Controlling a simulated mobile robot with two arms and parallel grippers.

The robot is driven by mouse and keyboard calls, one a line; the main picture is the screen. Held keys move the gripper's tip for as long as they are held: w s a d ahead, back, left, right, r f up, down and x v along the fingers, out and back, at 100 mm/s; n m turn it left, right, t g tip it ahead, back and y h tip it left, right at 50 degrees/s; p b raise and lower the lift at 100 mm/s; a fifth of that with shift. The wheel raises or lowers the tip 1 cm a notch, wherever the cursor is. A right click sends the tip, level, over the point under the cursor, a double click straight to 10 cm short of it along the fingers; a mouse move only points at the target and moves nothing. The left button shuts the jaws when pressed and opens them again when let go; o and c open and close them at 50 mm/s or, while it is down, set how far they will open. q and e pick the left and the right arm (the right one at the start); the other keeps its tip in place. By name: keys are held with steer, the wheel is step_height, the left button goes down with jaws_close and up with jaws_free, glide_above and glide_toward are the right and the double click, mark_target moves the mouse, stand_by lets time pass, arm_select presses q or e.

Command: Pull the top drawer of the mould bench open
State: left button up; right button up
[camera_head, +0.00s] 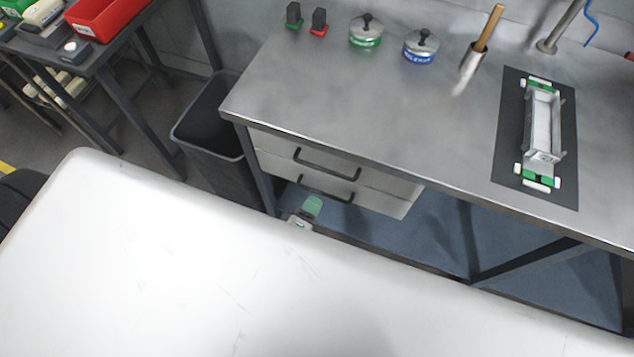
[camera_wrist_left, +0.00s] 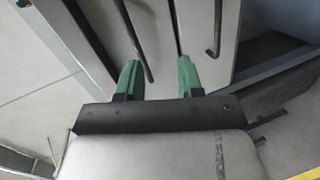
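The mould bench (camera_head: 370,105) has two pale drawers under its left end, and both look closed. The top drawer (camera_head: 272,152) has a dark bar handle (camera_head: 328,165); the lower drawer (camera_head: 385,203) has a similar one (camera_head: 327,190). My left gripper (camera_head: 308,209) is low in front of the drawers, its green fingertips partly showing past the white surface. In the left wrist view its fingers (camera_wrist_left: 157,77) are apart, with one dark handle (camera_wrist_left: 134,42) ending between them. Another handle (camera_wrist_left: 217,30) lies right of them. I cannot tell which drawer each belongs to, nor any contact. My right gripper is not visible.
A dark bin (camera_head: 212,135) stands left of the bench. A large white surface (camera_head: 180,265) fills the foreground and hides most of my left arm. Lidded pots (camera_head: 366,32), a wooden-handled tool (camera_head: 488,30) and a mould (camera_head: 543,125) stand on the bench top.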

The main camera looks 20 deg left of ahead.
mark_target(325, 170)
arm_select(q)
steer(key=w, duration=0.3)
steer(key=w+n, duration=0.1)
steer(key=w, duration=0.3)
steer(key=w+r+n+y, duration=0.1)
steer(key=w, duration=0.3)
steer(key=shift+a+t, duration=0.15)
steer(key=shift+t, duration=0.25)
steer(key=shift+s, duration=0.1)
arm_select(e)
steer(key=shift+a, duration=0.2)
arm_select(q)
steer(key=shift+c, duration=0.2)
jaws_close()
